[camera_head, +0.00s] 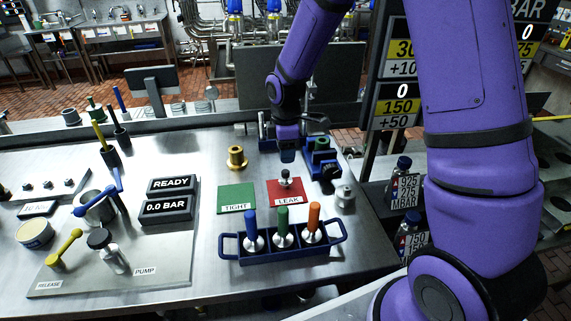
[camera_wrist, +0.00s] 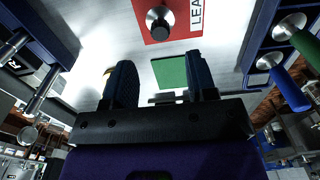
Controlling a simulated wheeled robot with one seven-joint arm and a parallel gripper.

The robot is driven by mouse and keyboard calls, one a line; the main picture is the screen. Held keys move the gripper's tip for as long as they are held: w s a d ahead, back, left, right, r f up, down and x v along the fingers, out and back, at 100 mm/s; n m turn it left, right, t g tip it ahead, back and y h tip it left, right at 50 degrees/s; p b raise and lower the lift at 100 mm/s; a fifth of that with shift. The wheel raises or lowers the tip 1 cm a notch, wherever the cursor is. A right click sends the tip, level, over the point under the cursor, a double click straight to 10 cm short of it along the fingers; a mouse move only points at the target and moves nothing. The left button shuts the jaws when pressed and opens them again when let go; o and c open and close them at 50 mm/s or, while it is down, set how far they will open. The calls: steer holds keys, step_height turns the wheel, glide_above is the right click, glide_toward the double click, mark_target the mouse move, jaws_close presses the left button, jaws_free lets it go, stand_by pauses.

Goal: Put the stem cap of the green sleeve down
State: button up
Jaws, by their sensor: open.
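My gripper (camera_head: 287,152) hangs over the far side of the red LEAK mat. In the wrist view its jaws (camera_wrist: 161,78) are apart with nothing between them. A small metal piece with a dark top (camera_head: 285,178) stands on the red mat (camera_head: 298,190), apart from the jaws; it also shows in the wrist view (camera_wrist: 160,22). I cannot tell for certain that it is the stem cap. A green-handled piece (camera_head: 283,218) stands in the middle of the blue rack (camera_head: 285,256), between a blue one (camera_head: 251,222) and an orange one (camera_head: 314,217).
The green TIGHT mat (camera_head: 236,197) is bare. A brass piece (camera_head: 237,158) stands behind it and a metal knob (camera_head: 345,195) to the right. A blue fixture with a green part (camera_head: 322,158) stands close right of my gripper.

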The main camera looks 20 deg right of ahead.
mark_target(286, 171)
steer(key=s+d+r+m+t, duration=0.15)
steer(key=s+r+m, duration=0.3)
steer(key=r, duration=0.55)
steer(key=s+d+r+m+t, duration=0.1)
steer(key=s+d+r+m, duration=0.15)
steer(key=s+r, duration=0.55)
steer(key=s+d+r+m+t, duration=0.1)
steer(key=s+r+m, duration=0.3)
steer(key=s, duration=0.3)
steer(key=s+d+r+m+t, duration=0.1)
steer(key=s+r+m, duration=0.3)
steer(key=s, duration=0.4)
steer(key=shift+s+d+r+m+t, duration=0.3)
steer(key=shift+d+r+m+t, duration=0.1)
steer(key=shift+r, duration=0.1)
stand_by(0.5)
